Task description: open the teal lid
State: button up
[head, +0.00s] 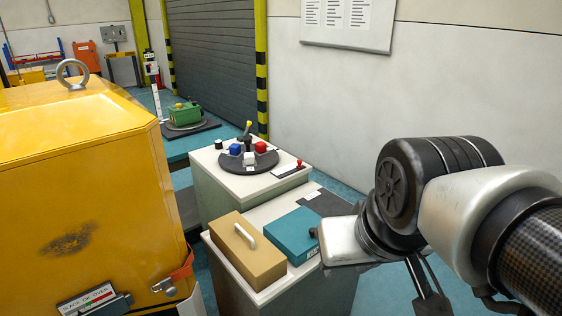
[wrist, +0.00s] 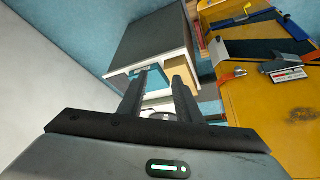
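The teal lid (head: 290,235) lies flat and closed on the low pale-topped cabinet, right of a tan box. A small dark knob or catch shows at its right edge, close to my arm. Part of the lid shows between and behind my fingers in the wrist view (wrist: 155,76). My gripper (head: 428,285) hangs to the right of the cabinet, apart from the lid. In the wrist view my gripper (wrist: 160,82) has its two dark fingers spread with nothing held between them.
The tan box (head: 250,255) with a white handle sits against the lid's left. A taller cabinet behind carries a dark round plate (head: 248,163) with coloured blocks and a lever. A large yellow machine (head: 80,190) fills the left. Open floor lies right of the cabinets.

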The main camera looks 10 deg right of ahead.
aim_at(294, 230)
jog(key=i+l+u, duration=0.15)
jog(key=l, duration=0.25)
jog(key=i+l+u, duration=0.2)
jog(key=l, duration=0.2)
jog(key=i+l+u, duration=0.15)
jog(key=l, duration=0.25)
jog(key=k, duration=0.05)
